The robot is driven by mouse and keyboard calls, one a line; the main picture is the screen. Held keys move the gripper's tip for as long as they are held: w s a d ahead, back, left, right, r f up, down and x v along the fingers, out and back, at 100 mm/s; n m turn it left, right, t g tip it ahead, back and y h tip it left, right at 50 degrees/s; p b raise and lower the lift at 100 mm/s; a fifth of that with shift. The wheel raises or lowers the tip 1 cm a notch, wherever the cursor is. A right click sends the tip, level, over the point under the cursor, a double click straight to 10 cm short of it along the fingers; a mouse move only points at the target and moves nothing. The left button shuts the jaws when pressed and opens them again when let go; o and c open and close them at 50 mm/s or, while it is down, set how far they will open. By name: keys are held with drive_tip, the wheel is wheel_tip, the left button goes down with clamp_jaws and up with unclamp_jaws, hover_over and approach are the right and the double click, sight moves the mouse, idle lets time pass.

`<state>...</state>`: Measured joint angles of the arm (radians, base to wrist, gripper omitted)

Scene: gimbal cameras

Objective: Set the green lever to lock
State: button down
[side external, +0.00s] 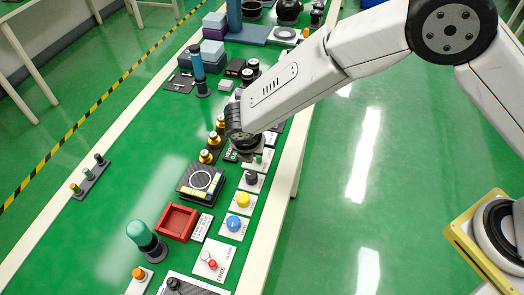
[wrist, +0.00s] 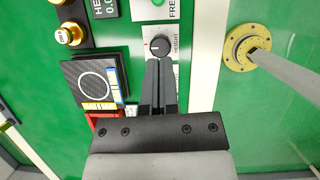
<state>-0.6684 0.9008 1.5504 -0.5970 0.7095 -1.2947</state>
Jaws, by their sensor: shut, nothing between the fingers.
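The green lever (side external: 258,158) stands on a small white panel near the table's right edge, just below my wrist in the side external view. My gripper (wrist: 159,62) is shut and empty. Its fingertips appear just in front of a black knob (wrist: 159,45) on a panel marked HEIGHT; I cannot tell whether they touch it. My arm hides the fingers in the side external view.
Gold-topped knobs (side external: 213,140) and a black box with a white ring (side external: 202,181) stand left of the panels. Yellow (side external: 243,200) and blue (side external: 234,223) knobs, a red tray (side external: 178,222) and a red lever (side external: 209,260) lie nearer. The table's left part is mostly clear.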

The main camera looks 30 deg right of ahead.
drive_tip(key=shift+d+f, duration=0.1)
drive_tip(key=shift+f, duration=0.05)
drive_tip(key=shift+x, duration=4.85)
